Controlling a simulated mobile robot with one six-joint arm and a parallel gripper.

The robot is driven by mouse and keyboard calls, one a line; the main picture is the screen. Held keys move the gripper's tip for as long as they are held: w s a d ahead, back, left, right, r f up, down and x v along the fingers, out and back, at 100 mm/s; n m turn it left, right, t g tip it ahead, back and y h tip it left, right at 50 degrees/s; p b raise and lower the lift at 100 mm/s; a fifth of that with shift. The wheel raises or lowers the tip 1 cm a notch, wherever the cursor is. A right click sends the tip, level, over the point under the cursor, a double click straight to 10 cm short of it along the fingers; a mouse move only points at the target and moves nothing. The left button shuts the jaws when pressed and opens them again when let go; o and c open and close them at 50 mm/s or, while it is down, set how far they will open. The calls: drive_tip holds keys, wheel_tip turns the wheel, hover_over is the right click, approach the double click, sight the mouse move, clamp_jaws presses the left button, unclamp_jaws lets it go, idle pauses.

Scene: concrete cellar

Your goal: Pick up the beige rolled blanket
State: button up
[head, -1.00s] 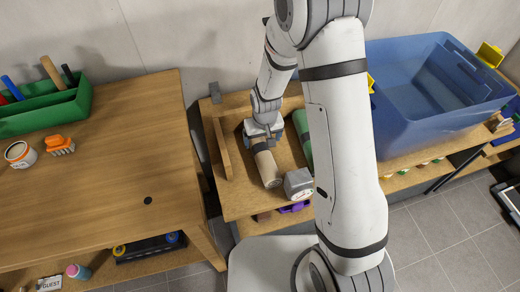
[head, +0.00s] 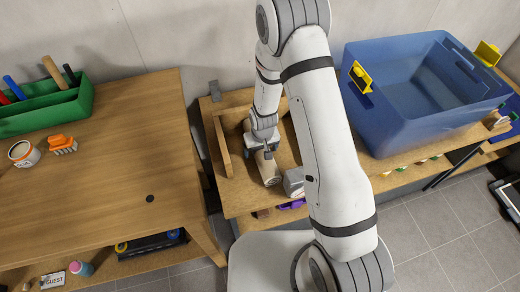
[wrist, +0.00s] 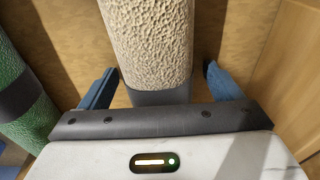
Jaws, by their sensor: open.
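The beige rolled blanket (head: 268,172) lies lengthwise on the wooden shelf, its near end showing below my gripper (head: 263,148). In the wrist view the roll (wrist: 150,40) has a bumpy surface and a dark band. My gripper (wrist: 160,85) is open, with one blue finger on each side of the roll near that band. I see a gap at the right finger; at the left finger I cannot tell touching from apart. The part of the roll under the gripper body is hidden.
A green roll with a dark band (wrist: 25,95) lies left of the blanket in the wrist view. A wooden divider (head: 222,147) stands beside the blanket. A grey-white object (head: 294,182) sits near its front end. A blue bin (head: 400,128) stands to the right.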

drive_tip(key=shift+c, duration=0.4)
drive_tip(key=c, duration=1.2)
drive_tip(key=shift+r, duration=0.15)
